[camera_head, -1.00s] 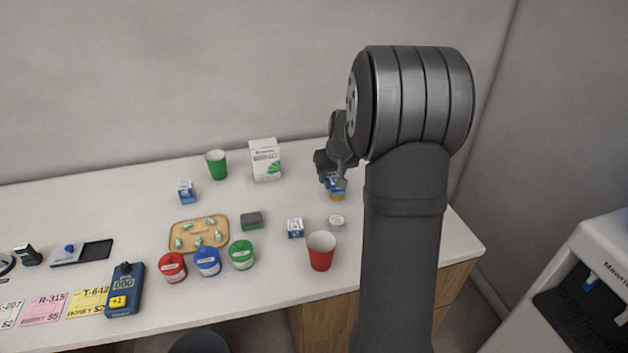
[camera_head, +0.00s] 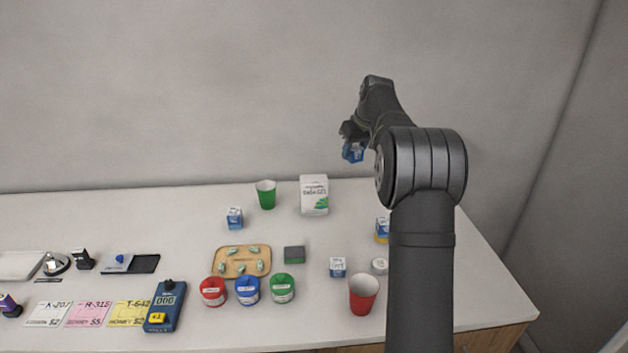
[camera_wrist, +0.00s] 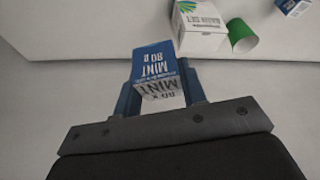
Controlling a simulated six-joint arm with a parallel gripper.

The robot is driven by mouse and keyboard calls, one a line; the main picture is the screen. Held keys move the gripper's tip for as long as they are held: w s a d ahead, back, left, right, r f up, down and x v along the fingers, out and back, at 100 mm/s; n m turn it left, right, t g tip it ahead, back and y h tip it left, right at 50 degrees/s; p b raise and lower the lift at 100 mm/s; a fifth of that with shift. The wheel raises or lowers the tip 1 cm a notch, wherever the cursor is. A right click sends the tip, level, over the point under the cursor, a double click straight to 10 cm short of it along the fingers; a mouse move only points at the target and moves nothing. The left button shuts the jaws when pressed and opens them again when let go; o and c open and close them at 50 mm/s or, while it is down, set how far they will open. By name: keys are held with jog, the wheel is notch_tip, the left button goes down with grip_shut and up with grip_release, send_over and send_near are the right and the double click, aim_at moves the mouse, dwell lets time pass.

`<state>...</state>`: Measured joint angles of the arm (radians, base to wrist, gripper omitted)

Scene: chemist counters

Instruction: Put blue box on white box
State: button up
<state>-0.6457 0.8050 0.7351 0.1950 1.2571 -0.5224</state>
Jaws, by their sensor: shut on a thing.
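My gripper (camera_head: 353,138) is shut on a blue box (camera_head: 353,151) and holds it in the air, above the counter and against the wall in the picture. In the wrist view the blue box (camera_wrist: 153,62), with "MINT" lettering and a white end, sits between the fingers. The white box (camera_head: 314,192), with green marks, stands upright at the back of the counter, left of and below my gripper in the head view. It also shows at the top of the wrist view (camera_wrist: 200,28), apart from the held box.
A green cup (camera_head: 266,194) stands just left of the white box. Another small blue-and-white box (camera_head: 235,218) is farther left. A blue-and-yellow item (camera_head: 382,228) is partly hidden by my arm. A tray (camera_head: 222,265), jars and a red cup (camera_head: 363,295) lie nearer the front.

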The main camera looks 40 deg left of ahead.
jog(key=shift+a+r, duration=0.55)
jog(key=shift+a, duration=0.05)
send_over(312, 177)
jog(key=d, duration=0.1)
jog(key=f, duration=0.7)
jog(key=shift+s+d, duration=0.1)
jog(key=shift+s, duration=0.15)
jog(key=shift+f, duration=1.95)
jog(key=shift+f, duration=0.1)
jog(key=o, duration=1)
jog(key=v, duration=1.2)
